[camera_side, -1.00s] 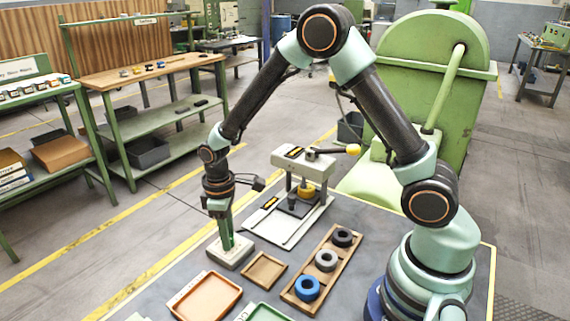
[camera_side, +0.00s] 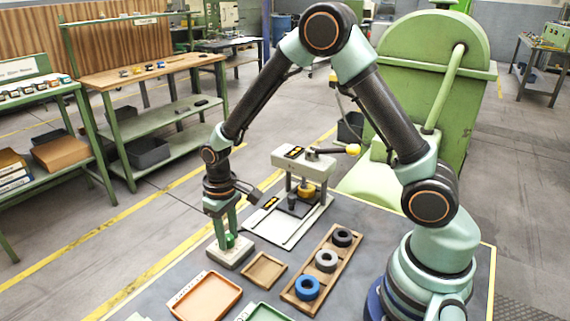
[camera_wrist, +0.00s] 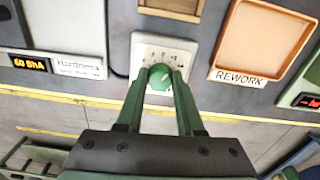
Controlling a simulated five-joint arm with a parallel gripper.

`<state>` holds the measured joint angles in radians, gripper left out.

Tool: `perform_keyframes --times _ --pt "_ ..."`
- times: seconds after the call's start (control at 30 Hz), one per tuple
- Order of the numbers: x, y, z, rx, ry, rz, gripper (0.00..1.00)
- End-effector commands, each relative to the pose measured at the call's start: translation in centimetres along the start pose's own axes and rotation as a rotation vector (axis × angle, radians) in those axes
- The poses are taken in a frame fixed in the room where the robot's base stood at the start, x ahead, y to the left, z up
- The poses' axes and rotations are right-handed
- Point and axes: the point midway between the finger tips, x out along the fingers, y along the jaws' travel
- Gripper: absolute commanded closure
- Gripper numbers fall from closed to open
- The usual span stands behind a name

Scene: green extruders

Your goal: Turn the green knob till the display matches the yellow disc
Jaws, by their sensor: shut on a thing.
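The green knob (camera_side: 231,240) stands on a pale square dial plate (camera_side: 240,252) at the table's left edge. In the wrist view the knob (camera_wrist: 160,76) has a light pointer line, and small marks show around it on the plate. My gripper (camera_side: 226,237) points down with its two green fingers shut on the knob, one on each side. A yellow disc (camera_side: 306,191) sits under the head of the grey press (camera_side: 303,164). A black display (camera_wrist: 30,64) beside a "Hardness" label reads "60 ShA" in amber.
An orange tray (camera_side: 237,292) marked REWORK, a green tray (camera_side: 268,309) and an empty wooden tray (camera_side: 283,264) lie near the plate. A wooden rack (camera_side: 297,300) holds blue, grey and black rings. The press lever has a yellow ball (camera_side: 352,150).

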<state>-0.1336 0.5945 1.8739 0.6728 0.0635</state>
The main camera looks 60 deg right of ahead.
Motion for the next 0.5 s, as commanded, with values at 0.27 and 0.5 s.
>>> perform_keyframes --times 0.27,0.5 --pt "-0.17 0.34 -0.36 0.010 0.012 -0.001 1.00" --pt "-0.13 0.28 -0.27 0.008 0.008 -0.001 0.34"
